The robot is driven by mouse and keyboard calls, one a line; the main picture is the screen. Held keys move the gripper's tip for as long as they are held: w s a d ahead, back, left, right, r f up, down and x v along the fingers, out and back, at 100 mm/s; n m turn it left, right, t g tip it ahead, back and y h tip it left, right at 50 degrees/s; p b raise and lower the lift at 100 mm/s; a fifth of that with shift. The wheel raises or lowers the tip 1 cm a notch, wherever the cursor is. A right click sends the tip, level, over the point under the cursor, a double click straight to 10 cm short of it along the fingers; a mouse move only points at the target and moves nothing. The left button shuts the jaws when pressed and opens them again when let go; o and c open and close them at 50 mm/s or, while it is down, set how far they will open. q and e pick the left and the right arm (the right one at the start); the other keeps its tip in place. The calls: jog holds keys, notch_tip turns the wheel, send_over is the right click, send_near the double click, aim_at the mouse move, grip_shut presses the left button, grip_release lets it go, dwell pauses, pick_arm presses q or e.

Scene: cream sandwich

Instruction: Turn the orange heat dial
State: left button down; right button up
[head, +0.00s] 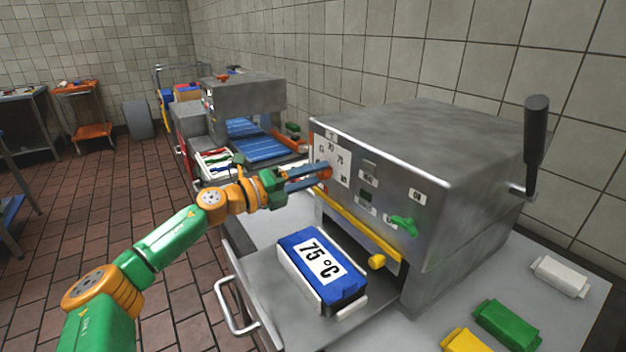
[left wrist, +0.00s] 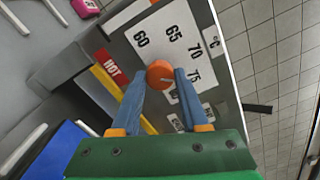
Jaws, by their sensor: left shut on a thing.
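The orange heat dial (head: 323,173) sits on the front of the grey metal machine, in front of a white scale plate. In the left wrist view the dial (left wrist: 160,74) has the scale plate (left wrist: 165,38) with 60, 65, 70 and 75 around it. A light mark on the dial's face points toward the right, roughly to the 75 side. My left gripper (head: 318,176) is shut on the dial, with one blue finger on each side of it in the left wrist view (left wrist: 160,82). My right gripper is not in view.
A blue block labelled 75 °C (head: 322,270) rests on the pulled-out tray below the dial. A green knob (head: 404,225), a yellow bar (head: 357,224) and a black lever (head: 535,145) are on the machine. Green (head: 508,324), yellow and white packs lie at the right.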

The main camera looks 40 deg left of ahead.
pick_arm(q)
jog(key=shift+f+m+b, duration=0.1)
jog(key=shift+m+b, duration=0.2)
jog(key=shift+m, duration=0.5)
jog(key=shift+c, duration=2.1)
grip_release()
jog(key=shift+s+a+f+b, duration=0.1)
jog(key=shift+s+b, duration=0.1)
jog(key=shift+b, duration=0.15)
jog(key=b+v, duration=0.6)
jog(key=b, duration=0.6)
jog(key=shift+s+r, duration=0.2)
jog(key=shift+s, duration=0.2)
